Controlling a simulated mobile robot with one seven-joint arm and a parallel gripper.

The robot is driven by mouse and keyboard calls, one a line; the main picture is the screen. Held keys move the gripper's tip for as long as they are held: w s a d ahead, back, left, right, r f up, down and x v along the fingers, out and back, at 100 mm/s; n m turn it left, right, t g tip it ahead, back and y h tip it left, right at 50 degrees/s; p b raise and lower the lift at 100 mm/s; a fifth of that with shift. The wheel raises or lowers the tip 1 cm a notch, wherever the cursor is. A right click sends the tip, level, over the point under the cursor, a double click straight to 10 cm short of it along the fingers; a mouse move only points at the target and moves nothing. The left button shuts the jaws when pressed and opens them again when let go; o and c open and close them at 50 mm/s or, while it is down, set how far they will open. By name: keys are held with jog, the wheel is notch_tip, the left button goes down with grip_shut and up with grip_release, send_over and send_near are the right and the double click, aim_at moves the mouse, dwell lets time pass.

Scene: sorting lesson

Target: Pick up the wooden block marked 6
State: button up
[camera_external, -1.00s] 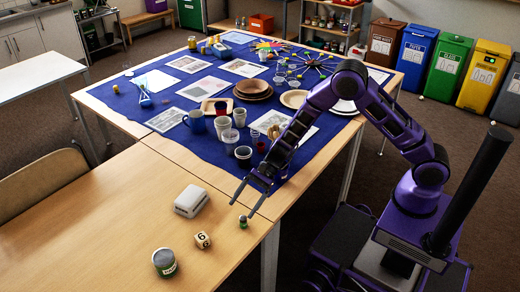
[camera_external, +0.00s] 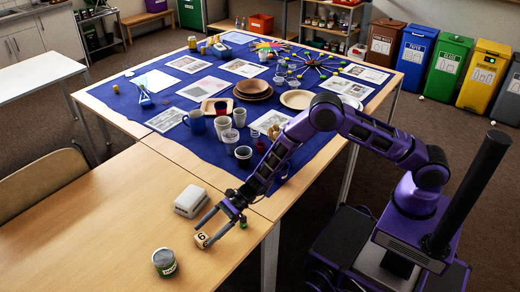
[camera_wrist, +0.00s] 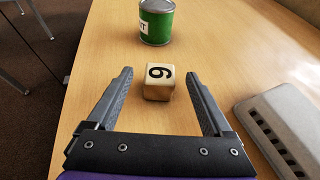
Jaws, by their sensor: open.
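The wooden block marked 6 (camera_external: 202,240) sits on the bare wooden table near its front right edge. In the wrist view the block (camera_wrist: 159,82) lies just ahead of and between my fingertips, its 6 showing on the top face. My gripper (camera_external: 208,231) is open, with its two fingers pointing at the block. In the wrist view the fingers of my gripper (camera_wrist: 162,73) are spread wider than the block, with a gap on each side. Nothing is held.
A green can (camera_external: 164,262) stands just beyond the block; it also shows in the wrist view (camera_wrist: 157,22). A white box-shaped device (camera_external: 191,201) lies beside my gripper. The table's left part is clear.

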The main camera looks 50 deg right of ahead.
aim_at(197, 242)
jog(key=x, duration=0.6)
jog(key=shift+c, duration=0.3)
jog(key=shift+r, duration=0.1)
grip_shut()
